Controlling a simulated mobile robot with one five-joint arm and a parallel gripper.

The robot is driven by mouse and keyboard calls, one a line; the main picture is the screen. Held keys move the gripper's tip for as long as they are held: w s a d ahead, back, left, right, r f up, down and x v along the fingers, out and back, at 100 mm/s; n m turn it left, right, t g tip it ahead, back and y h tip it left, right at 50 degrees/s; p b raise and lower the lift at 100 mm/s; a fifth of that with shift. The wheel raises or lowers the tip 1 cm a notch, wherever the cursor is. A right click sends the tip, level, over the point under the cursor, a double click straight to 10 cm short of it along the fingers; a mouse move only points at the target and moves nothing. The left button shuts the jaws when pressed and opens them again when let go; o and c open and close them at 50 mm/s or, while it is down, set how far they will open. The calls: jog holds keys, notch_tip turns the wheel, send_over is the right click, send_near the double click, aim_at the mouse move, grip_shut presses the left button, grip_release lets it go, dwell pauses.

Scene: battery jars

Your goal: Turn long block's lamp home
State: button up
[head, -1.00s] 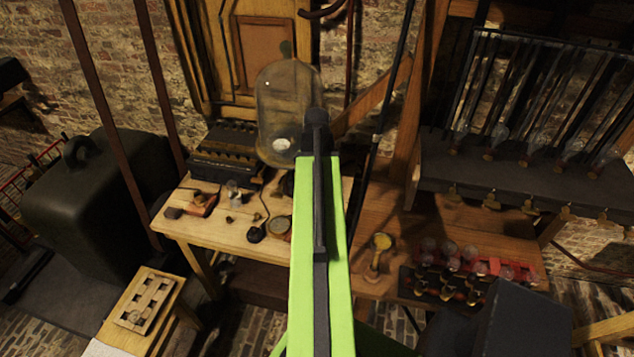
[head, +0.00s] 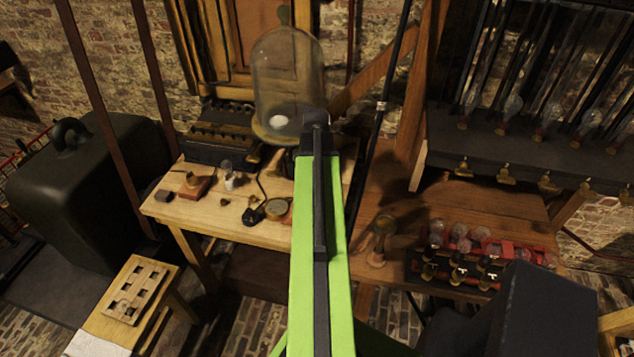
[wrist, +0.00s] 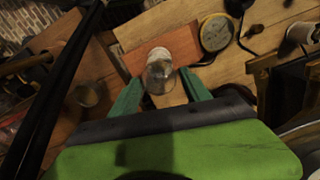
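In the wrist view a clear glass lamp (wrist: 160,76) stands on a reddish-brown wooden block (wrist: 180,44), which lies on the pale bench top. My gripper (wrist: 161,80) has its two green fingers spread, one on each side of the lamp's glass. A narrow gap seems to show between each finger and the glass, so it looks open around the lamp.
A round gauge (wrist: 216,33) lies just right of the block; it also shows in the head view (head: 277,208). A glass dome (head: 287,80) stands behind. Several small lamps sit on a black and red rack (head: 450,272) at right.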

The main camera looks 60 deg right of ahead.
grip_shut()
jog(key=m, duration=0.3)
jog(key=shift+m, duration=0.3)
jog(key=m, duration=0.2)
jog(key=shift+s+m, duration=0.15)
jog(key=shift+m, duration=0.25)
jog(key=shift+m, duration=1.2)
jog(key=m, duration=0.4)
jog(key=shift+m, duration=0.4)
jog(key=m, duration=0.4)
jog(key=shift+m, duration=0.4)
